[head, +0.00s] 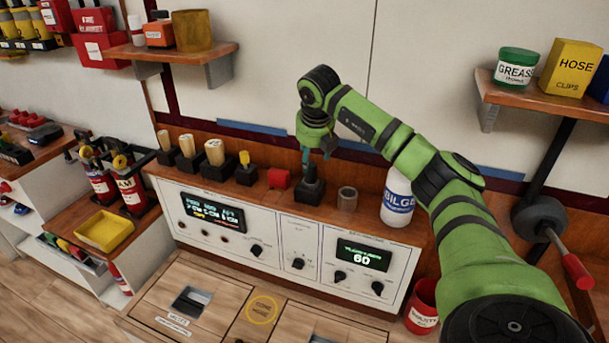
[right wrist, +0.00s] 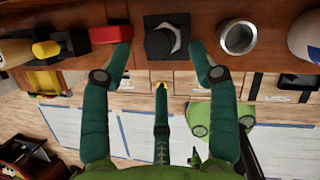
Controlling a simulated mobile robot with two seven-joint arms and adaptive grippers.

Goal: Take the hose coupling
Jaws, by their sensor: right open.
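The hose coupling appears to be either the grey metal ring (head: 347,198) or the dark piece in a black square holder (head: 309,212); I cannot tell which. Both stand on the wooden ledge above the control panel. In the right wrist view the ring (right wrist: 238,37) is right of the fingers, upright with its round opening showing. The dark six-sided piece (right wrist: 160,43) lies between the spread fingertips. My right gripper (head: 313,165) points down over the black holder, open and empty, its fingers partly hiding the piece. My left gripper is not in view.
A red piece (head: 279,178) sits left of the holder and a bilge bottle (head: 398,198) right of the ring. A shelf (head: 540,99) is at the upper right.

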